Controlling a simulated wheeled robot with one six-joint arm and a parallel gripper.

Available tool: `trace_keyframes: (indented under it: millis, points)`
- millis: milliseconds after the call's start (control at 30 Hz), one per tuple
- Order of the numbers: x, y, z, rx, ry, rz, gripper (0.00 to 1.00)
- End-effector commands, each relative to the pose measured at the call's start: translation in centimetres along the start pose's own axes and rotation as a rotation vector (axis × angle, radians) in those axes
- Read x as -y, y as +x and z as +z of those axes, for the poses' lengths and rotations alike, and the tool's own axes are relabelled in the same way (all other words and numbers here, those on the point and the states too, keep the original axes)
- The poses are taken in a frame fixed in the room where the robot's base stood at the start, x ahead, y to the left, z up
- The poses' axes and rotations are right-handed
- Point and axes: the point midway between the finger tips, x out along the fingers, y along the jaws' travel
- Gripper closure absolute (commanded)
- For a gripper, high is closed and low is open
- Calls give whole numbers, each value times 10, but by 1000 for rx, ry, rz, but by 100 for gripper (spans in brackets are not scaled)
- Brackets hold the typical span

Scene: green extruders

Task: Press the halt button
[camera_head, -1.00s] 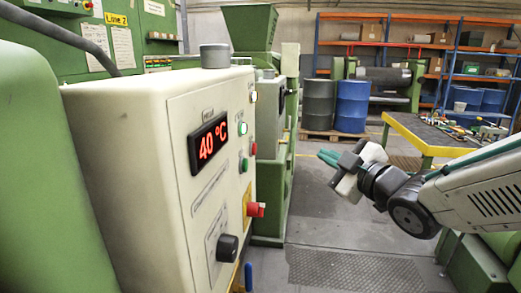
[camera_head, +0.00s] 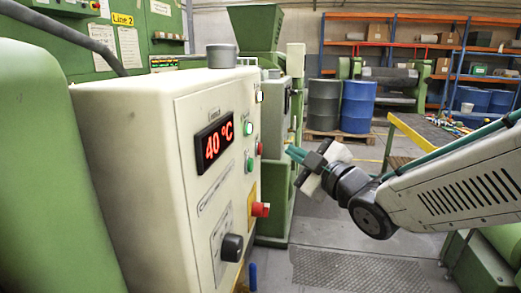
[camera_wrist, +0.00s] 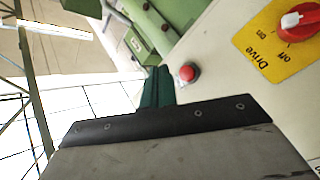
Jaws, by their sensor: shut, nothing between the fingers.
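A red push button (camera_head: 259,149), taken as the halt button, sits on the side face of the cream control cabinet (camera_head: 130,130); its label is not legible. In the wrist view the red button (camera_wrist: 188,73) stands out from the cream panel, just right of my teal fingers. My gripper (camera_head: 292,153) is shut and empty, to the right of the button in the head view, with a gap between them. In the wrist view my gripper (camera_wrist: 157,75) shows its fingers together, partly hidden by the dark gripper body.
A red Drive switch (camera_head: 260,209) on a yellow plate sits lower on the panel; the wrist view shows the plate (camera_wrist: 262,58) reading Drive. Green buttons (camera_head: 249,128), a 40 °C display (camera_head: 214,143) and a dark knob (camera_head: 231,247) are nearby. Blue drums (camera_head: 357,105) stand behind.

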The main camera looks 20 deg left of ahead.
Motion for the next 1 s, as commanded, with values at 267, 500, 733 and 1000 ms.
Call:
trace_keyframes:
  millis: [267, 500, 733, 1000]
  points:
    - [16, 21, -16, -1, 0, -1, 100]
    - [20, 26, -19, 1, 0, -1, 100]
    - [19, 26, -19, 1, 0, -1, 100]
    - [19, 26, -19, 1, 0, -1, 100]
